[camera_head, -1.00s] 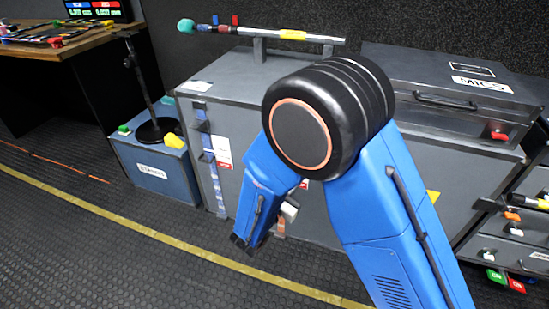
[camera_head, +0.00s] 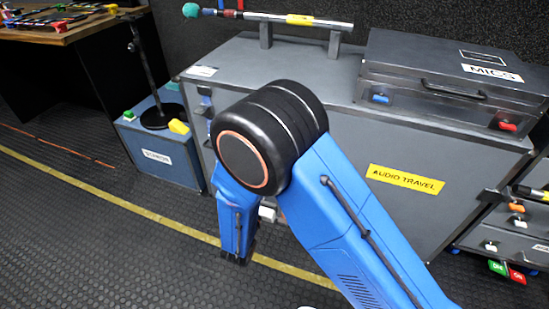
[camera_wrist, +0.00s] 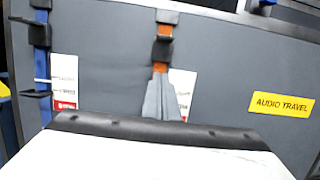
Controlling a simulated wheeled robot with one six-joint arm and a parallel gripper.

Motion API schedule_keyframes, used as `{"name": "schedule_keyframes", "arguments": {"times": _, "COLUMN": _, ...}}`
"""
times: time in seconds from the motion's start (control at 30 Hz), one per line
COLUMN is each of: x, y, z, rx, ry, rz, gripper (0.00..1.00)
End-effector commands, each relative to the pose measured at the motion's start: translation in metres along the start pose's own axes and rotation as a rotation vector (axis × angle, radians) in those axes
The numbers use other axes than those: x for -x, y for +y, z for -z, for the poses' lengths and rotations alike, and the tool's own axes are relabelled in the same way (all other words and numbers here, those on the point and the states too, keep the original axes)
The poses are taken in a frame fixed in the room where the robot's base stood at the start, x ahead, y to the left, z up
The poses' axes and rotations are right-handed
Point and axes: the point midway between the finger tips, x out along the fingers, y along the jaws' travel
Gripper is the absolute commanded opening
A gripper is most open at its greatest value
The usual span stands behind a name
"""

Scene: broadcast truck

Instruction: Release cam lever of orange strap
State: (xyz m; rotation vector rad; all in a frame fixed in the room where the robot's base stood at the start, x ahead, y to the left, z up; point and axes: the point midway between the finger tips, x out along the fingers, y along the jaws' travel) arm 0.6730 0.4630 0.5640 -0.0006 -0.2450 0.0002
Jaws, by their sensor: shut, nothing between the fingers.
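The orange strap (camera_wrist: 165,31) runs down the front of the large grey case (camera_wrist: 220,60). A black cam buckle with a lever (camera_wrist: 163,47) sits on it, upper middle of the wrist view. My gripper (camera_wrist: 161,77) is shut and empty, its grey fingers pointing up at the strap just below the buckle. They cover the lower strap; I cannot tell whether they touch it. In the head view my arm hides the buckle and most of the strap.
A blue strap (camera_wrist: 42,62) with black fittings is on the left of the case. A blue box (camera_head: 160,158) stands on the floor beside it. A mics case (camera_head: 455,72) and a boom pole (camera_head: 285,18) are on top. Floor in front is clear.

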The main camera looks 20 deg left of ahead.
Motion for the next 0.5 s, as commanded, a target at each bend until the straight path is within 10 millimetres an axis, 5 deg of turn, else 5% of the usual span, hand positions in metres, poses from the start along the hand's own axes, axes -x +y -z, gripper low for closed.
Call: {"name": "schedule_keyframes", "arguments": {"times": 0.5, "x": -0.085, "y": -0.001, "z": 0.0, "rx": -0.001, "ry": 0.0, "rz": 0.004, "gripper": 0.0}}
